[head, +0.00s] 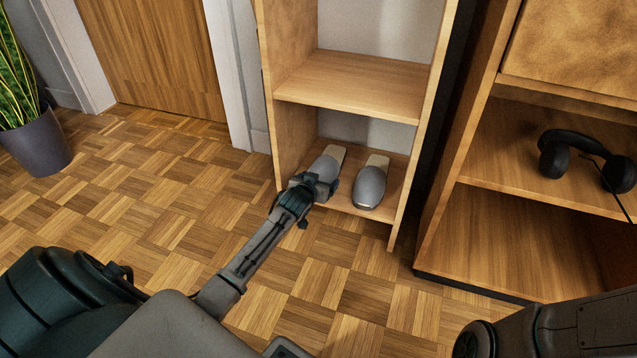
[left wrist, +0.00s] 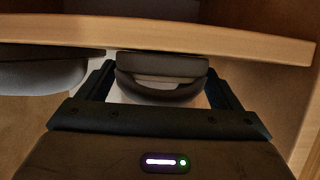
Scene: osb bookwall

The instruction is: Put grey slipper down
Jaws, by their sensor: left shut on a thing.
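Two grey slippers are at the bottom shelf (head: 388,218) of the narrow wooden bookcase in the head view. The left grey slipper (head: 327,168) is in my left gripper (head: 318,186), which is shut on its near end. In the left wrist view this slipper (left wrist: 160,92) shows between the two dark fingers (left wrist: 160,85). I cannot tell whether its sole touches the shelf. The other grey slipper (head: 370,187) lies on the shelf to the right, apart from the held one; it also shows at the left wrist view's left edge (left wrist: 40,75). My right gripper is out of view.
An empty middle shelf (head: 350,84) is above the slippers, and the bookcase's side panels stand close on both sides. Black headphones (head: 585,160) lie on a shelf of the right-hand unit. A potted plant (head: 36,143) stands far left. The parquet floor in front is clear.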

